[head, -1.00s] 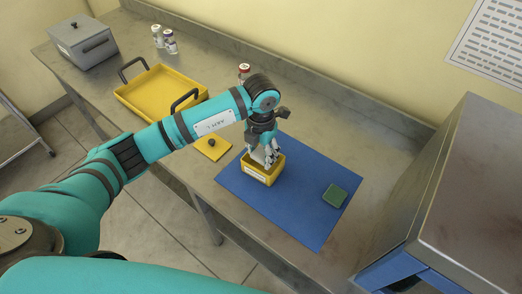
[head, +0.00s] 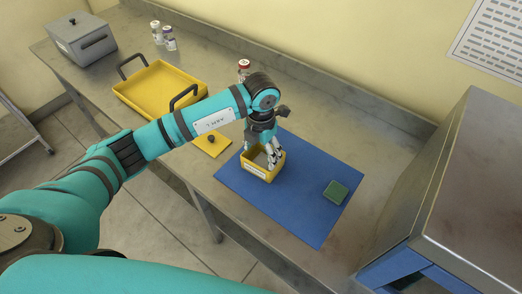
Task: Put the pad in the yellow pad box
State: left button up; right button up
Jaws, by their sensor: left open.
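The small yellow pad box (head: 262,176), with a white label on its front, stands on the blue mat (head: 300,218). My left gripper (head: 273,160) is open, pointing down at the right part of the box; its fingers overlap the box opening and right rim. I cannot tell whether they touch it. The fingers hide part of the inside. A square green pad (head: 336,191) lies flat on the mat, right of the box and apart from the gripper. A yellow lid with a dark knob (head: 213,146) lies on the bench left of the mat. My right gripper is not in view.
A yellow tray (head: 135,103) with black handles, a grey lidded box (head: 82,40) and small vials (head: 169,40) stand at the left back. A red-capped vial (head: 244,66) stands behind my arm. A large metal cabinet (head: 460,175) bounds the right side. The mat around the pad is clear.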

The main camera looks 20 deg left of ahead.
aim_at(261, 163)
pick_arm(q)
jog(key=shift+r+p, duration=0.55)
jog(key=shift+r, duration=0.05)
notch_tip(261, 163, up, 12)
jog(key=b, duration=0.3)
jog(key=shift+b, duration=0.3)
